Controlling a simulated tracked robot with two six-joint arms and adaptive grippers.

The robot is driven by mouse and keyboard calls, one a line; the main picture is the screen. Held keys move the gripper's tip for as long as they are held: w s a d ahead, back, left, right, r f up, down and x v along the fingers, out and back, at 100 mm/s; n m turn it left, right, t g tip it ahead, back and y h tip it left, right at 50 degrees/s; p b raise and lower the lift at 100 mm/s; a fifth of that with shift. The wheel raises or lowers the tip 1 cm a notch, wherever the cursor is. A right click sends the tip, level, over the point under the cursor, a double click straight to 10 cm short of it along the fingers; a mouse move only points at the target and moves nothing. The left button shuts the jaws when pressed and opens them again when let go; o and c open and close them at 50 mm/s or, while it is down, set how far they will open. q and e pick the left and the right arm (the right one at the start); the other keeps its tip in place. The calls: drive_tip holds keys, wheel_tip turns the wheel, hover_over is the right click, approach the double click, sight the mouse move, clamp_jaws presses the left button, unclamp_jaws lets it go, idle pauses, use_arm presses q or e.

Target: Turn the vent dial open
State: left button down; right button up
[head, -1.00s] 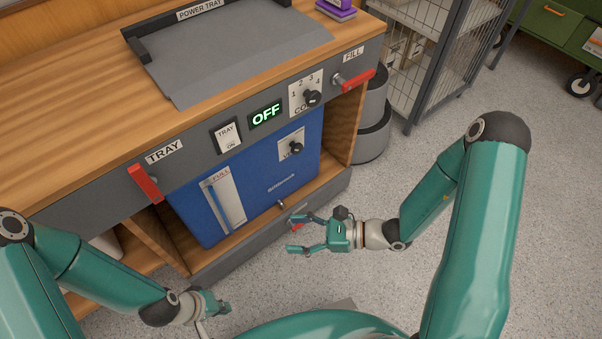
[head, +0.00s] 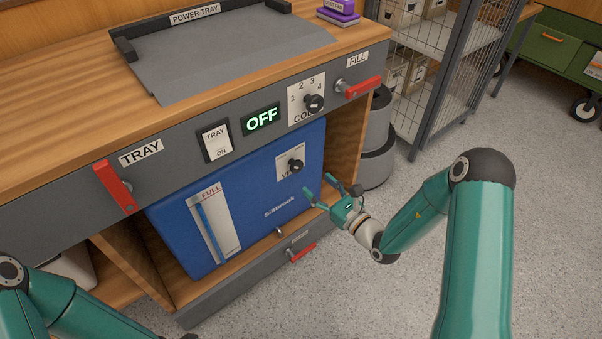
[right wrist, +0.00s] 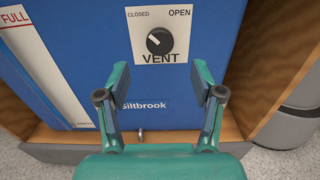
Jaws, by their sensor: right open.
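The vent dial (right wrist: 159,41) is a round black knob on a white plate (right wrist: 172,22) marked CLOSED at left and OPEN at right. Its white mark points up and left, toward CLOSED. In the head view the dial (head: 296,165) sits on the blue tank's front, upper right. My right gripper (head: 317,185) is open and empty, just below and to the right of the dial, not touching it. In the right wrist view the spread fingers of my right gripper (right wrist: 160,76) point up toward the plate, with the dial beyond them, between their lines. My left gripper is out of view.
The blue tank (head: 250,222) stands in a wooden cabinet bay under a grey panel.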

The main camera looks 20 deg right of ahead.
sight(298, 167)
drive_tip(key=b+x, duration=0.1)
drive_tip(key=x, duration=0.7)
drive_tip(key=shift+f+b, duration=0.1)
drive_tip(key=shift+b, duration=0.25)
drive_tip(key=shift+s, duration=0.1)
drive_tip(key=c, duration=1.1)
